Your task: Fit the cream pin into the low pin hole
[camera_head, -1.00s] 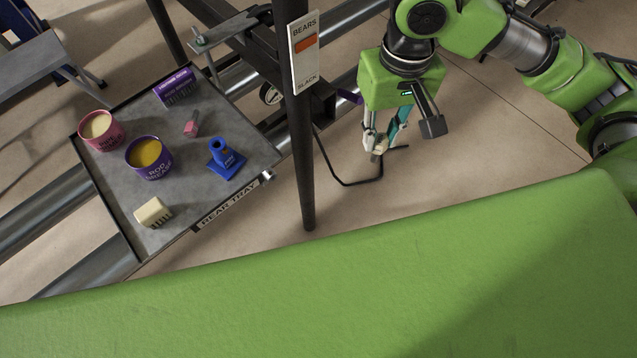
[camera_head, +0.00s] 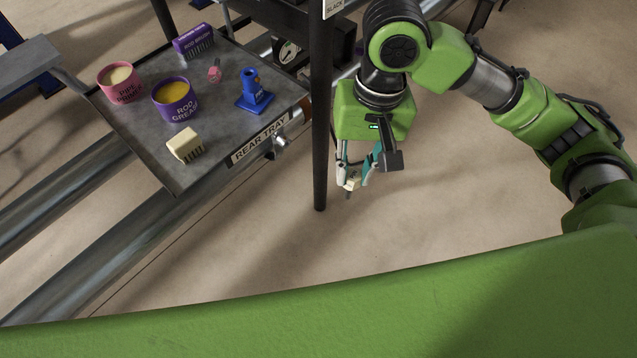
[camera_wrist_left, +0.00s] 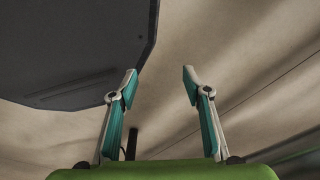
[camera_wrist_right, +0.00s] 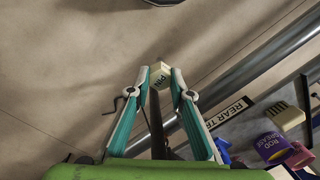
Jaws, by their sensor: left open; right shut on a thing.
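My right gripper (camera_head: 358,180) is shut on the cream pin (camera_head: 352,184) and holds it in the air to the right of a dark upright post. I cannot make out the low pin hole in any view.
The rear tray (camera_head: 140,140) at left holds a pink tub (camera_head: 120,84), a purple rod grease tub (camera_head: 176,102), a blue stand (camera_head: 254,92), a cream brush (camera_head: 184,146), a purple brush (camera_head: 194,40) and a small pink piece (camera_head: 214,70). The dark post (camera_head: 321,120) stands between tray and right gripper.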

